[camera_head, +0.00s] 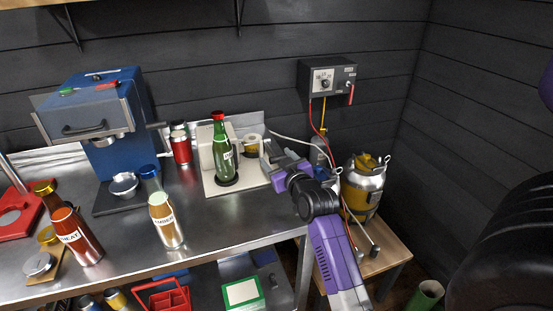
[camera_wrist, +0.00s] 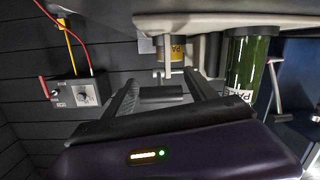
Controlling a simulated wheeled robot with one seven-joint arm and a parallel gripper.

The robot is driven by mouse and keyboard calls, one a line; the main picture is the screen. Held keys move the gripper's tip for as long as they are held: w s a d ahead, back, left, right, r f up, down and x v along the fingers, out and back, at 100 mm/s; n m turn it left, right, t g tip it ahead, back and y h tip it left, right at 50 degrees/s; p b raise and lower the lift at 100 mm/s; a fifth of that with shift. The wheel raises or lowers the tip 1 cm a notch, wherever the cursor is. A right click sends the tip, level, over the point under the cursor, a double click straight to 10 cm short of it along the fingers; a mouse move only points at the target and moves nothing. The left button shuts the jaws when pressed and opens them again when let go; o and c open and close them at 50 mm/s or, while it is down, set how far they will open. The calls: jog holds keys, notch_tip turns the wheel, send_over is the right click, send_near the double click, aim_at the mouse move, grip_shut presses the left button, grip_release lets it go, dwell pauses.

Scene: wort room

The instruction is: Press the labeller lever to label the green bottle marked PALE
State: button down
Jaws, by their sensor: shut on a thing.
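The green bottle (camera_head: 221,150) with a red cap stands upright on the labeller, its white label facing right. In the wrist view the green bottle (camera_wrist: 246,72) is at the upper right with part of its PALE label showing. The labeller (camera_head: 204,160) is a pale stand on a white base with a label roll (camera_head: 252,143) at its right. My gripper (camera_head: 268,154) is at the labeller's right side, beside the roll. In the wrist view its fingers are shut on a short grey bar (camera_wrist: 163,93), which looks like the labeller lever. The lever's far end is unclear.
A grey control box (camera_head: 327,79) and a yellow-banded keg (camera_head: 362,185) are at right.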

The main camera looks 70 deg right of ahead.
jog(key=shift+f, duration=0.6)
jog(key=shift+c, duration=1.5)
grip_release()
jog(key=shift+r, duration=0.15)
jog(key=shift+b+v, duration=0.45)
jog(key=shift+v, duration=3.4)
jog(key=shift+c, duration=0.3)
